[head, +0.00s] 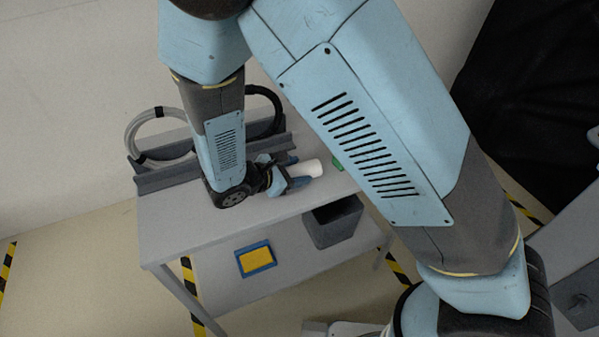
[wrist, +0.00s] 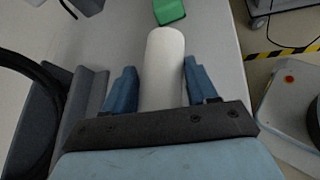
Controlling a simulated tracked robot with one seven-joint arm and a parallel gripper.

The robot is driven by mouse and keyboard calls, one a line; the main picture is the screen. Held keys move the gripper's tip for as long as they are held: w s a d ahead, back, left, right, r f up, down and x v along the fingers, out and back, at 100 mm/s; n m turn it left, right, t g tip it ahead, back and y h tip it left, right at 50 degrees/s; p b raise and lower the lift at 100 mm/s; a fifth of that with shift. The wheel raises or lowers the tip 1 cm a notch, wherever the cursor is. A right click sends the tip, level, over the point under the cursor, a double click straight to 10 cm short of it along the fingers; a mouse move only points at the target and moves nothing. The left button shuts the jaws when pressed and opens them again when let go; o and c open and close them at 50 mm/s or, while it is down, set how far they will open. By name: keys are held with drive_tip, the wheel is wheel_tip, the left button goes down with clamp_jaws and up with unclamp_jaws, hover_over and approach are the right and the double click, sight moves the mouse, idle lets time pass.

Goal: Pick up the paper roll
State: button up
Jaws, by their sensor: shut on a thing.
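The white paper roll (wrist: 163,72) lies lengthwise between the two blue fingers of my gripper (wrist: 160,88) in the wrist view. My gripper is shut on it, with the roll's far end reaching past the fingertips. In the head view the roll (head: 306,168) sticks out to the right of my gripper (head: 300,178), at the height of the grey table top (head: 190,222) or just over it. I cannot tell whether the roll touches the table. Its near end is hidden by the gripper body.
A green block (wrist: 169,11) lies on the table beyond the roll. A grey rail (head: 163,178) with hoses (head: 135,128) runs along the back of the table. A dark bin (head: 334,222) and a blue-and-yellow item (head: 256,258) are lower down at the front. The table's left part is clear.

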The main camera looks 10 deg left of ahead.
drive_tip(key=c, duration=0.5)
drive_tip(key=shift+o, duration=0.2)
